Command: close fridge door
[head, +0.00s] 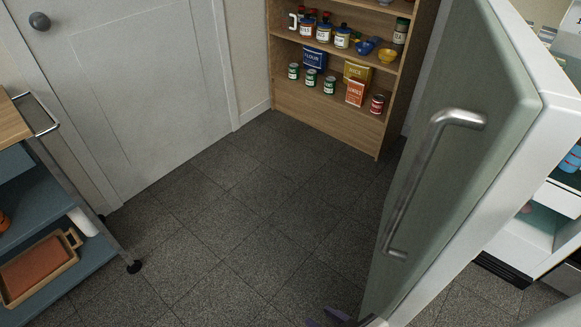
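The fridge door (455,165) stands open on the right, its grey-green outer face with a curved metal handle (430,170) turned to the left. Its white edge and inner side face the fridge (540,235), whose lit interior shows at the far right. My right gripper (326,317) is only partly in view at the bottom edge, low beside the door's bottom corner. Its two purplish fingertips show apart with floor between them, and nothing is seen in them. Whether it touches the door is not clear. My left gripper is not in view.
A wooden shelf (325,113) with cans, jars and boxes stands at the back. A blue cart (60,280) with a brown tray (38,268) is at the left, by a closed white door (130,90). The dark tiled floor (240,220) between is clear.

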